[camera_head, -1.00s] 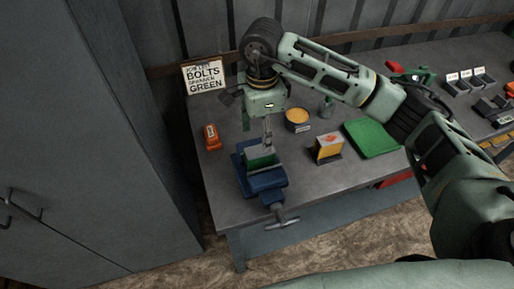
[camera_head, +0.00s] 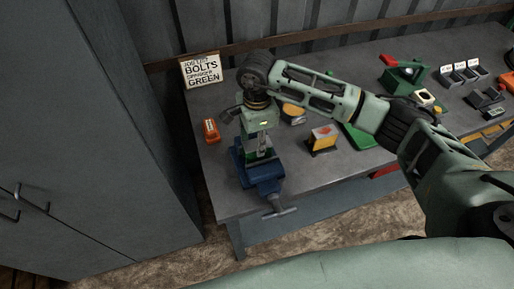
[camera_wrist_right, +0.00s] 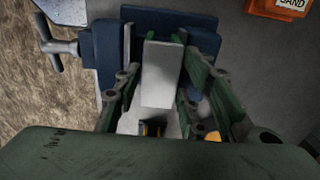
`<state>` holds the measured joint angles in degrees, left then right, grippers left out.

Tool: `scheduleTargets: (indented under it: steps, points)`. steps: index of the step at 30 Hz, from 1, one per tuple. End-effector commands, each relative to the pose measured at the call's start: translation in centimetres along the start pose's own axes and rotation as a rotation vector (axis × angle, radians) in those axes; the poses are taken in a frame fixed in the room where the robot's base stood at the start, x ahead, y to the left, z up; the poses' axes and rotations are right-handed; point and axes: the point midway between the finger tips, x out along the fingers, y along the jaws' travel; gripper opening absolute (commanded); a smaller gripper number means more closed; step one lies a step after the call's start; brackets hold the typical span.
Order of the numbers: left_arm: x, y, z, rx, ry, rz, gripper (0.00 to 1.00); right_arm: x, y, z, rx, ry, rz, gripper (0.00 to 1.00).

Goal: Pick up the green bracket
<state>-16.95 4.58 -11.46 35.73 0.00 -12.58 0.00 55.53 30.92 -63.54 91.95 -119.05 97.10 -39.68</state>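The green bracket (camera_head: 252,157) sits in the jaws of a blue vise (camera_head: 263,172) at the left end of the bench, partly hidden by my right gripper (camera_head: 262,148). In the right wrist view, my right gripper (camera_wrist_right: 160,88) has its two fingers apart. A pale grey block-like face (camera_wrist_right: 162,72) lies between them, with green edges (camera_wrist_right: 151,37) at its far end by the vise (camera_wrist_right: 110,45). I cannot tell whether the fingers touch it. My left gripper is not in view.
An orange box (camera_head: 211,131) stands left of the vise. A sign (camera_head: 202,70) stands at the back. The vise handle (camera_head: 280,211) sticks out at the front.

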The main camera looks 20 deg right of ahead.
Motion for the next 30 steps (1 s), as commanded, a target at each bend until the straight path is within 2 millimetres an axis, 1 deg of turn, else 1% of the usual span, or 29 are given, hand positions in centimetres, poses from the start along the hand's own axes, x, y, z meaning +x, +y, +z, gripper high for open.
scheduleTargets:
  steps: [1, 5, 9, 12, 25, 28, 30]
  points:
    - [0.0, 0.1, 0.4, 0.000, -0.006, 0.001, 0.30, 0.0, 0.0, 0.0, 0.000, 0.000, 0.000, 0.30]
    - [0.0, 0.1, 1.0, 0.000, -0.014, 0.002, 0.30, 0.0, 0.0, 0.0, 0.000, 0.000, 0.000, 0.19]
    - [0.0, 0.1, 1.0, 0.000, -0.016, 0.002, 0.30, -0.1, 0.0, 0.0, 0.000, 0.000, 0.000, 0.07]
    - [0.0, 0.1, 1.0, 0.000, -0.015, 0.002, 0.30, -0.1, 0.0, 0.0, 0.000, 0.000, -0.001, 0.00]
    - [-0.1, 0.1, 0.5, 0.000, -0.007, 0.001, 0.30, -0.4, -0.1, 0.0, 0.000, -0.002, -0.005, 0.00]
    - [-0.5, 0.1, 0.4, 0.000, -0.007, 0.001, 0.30, -1.1, -0.2, 0.0, 0.000, -0.001, -0.006, 0.00]
    - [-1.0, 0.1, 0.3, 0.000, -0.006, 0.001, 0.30, -2.1, -0.2, 0.0, 0.000, -0.002, -0.007, 0.00]
